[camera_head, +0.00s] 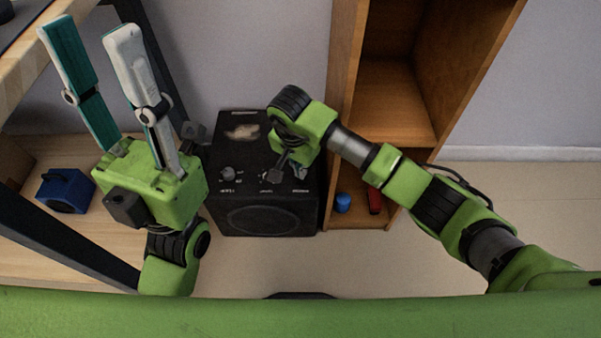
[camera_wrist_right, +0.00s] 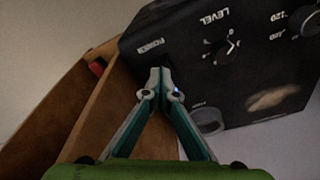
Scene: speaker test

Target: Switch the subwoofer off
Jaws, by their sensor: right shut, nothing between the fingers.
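The subwoofer (camera_head: 266,221) is a black box on the floor with knobs and labels along its top front edge. It fills the upper right of the right wrist view (camera_wrist_right: 165,30). My right gripper (camera_wrist_right: 160,72) is shut and empty, its fingertips at the panel just below the POWER label (camera_wrist_right: 150,47). The fingertips cover the spot there, so I cannot see the power switch or tell whether they touch it. A small blue-white light shows beside the right finger. My left gripper (camera_head: 88,32) is open and empty, pointing up, left of the subwoofer.
The LEVEL knob (camera_wrist_right: 222,48) and another knob (camera_wrist_right: 310,24) sit beside the POWER label. A wooden shelf unit (camera_head: 342,75) stands right of the subwoofer, holding a blue item (camera_head: 343,202) and a red item (camera_head: 375,203). A blue box (camera_head: 66,190) lies on a wooden shelf at left.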

